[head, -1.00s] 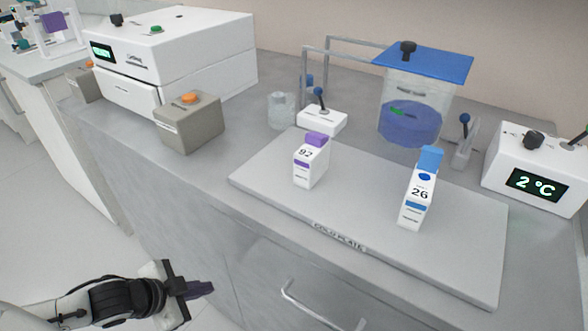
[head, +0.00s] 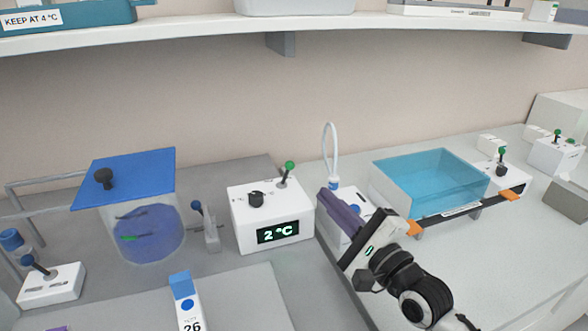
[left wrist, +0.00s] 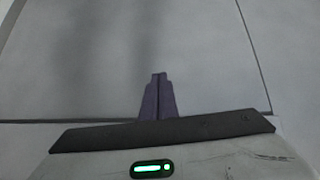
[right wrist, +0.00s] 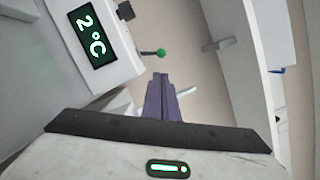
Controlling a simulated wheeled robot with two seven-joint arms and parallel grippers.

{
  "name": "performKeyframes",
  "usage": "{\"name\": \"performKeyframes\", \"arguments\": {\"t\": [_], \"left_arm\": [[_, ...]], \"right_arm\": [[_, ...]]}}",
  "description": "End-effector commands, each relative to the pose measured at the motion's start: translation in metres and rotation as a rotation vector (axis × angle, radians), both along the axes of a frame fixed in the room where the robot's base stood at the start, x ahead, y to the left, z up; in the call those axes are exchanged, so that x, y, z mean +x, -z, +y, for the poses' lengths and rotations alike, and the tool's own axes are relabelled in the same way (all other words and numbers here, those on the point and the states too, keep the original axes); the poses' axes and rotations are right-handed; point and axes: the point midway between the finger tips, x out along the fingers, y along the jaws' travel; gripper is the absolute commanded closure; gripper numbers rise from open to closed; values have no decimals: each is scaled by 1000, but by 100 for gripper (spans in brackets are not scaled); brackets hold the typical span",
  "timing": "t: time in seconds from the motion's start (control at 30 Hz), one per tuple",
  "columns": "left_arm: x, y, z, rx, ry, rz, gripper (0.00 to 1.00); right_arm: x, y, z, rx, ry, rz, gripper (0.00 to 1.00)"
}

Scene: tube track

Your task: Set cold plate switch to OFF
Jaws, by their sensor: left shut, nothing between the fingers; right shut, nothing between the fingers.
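The cold plate's control box (head: 272,224) is white, with a lit "2 °C" display (head: 278,232), a black knob (head: 256,199) and a small switch lever with a green ball tip (head: 289,167). The lever tilts slightly right in the head view. In the right wrist view the display (right wrist: 91,35) and green tip (right wrist: 161,52) show ahead of the fingers. My right gripper (head: 327,198) is shut and empty, just right of the box and apart from the lever. My left gripper (left wrist: 158,78) is shut and empty in the left wrist view, facing a plain grey surface.
The cold plate (head: 235,305) bears a blue-capped box marked 26 (head: 187,307). A blue water bath (head: 425,180) stands right, behind my right arm. A shelf (head: 200,33) hangs above.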

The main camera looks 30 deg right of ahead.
Motion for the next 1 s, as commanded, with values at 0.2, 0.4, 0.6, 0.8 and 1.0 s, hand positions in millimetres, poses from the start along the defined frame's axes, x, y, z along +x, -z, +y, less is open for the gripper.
{"name": "performKeyframes", "arguments": {"t": [0.2, 0.4, 0.6, 0.8, 1.0], "left_arm": [[0, 0, 0, 0, 0, 0, 100], [0, -2, 1, 0, -1, 1, 100], [0, -4, 1, 0, -1, -1, 100], [0, -5, 2, 0, -3, -1, 100], [-1, -3, 2, 1, -4, 3, 100]], "right_arm": [[4, -1, -1, -3, 1, -1, 100], [29, -6, -2, -6, 1, -4, 100], [66, -10, -3, -5, 0, -3, 100], [92, -12, -3, -6, 1, 0, 100], [100, -12, -4, -6, 1, 2, 100]]}}
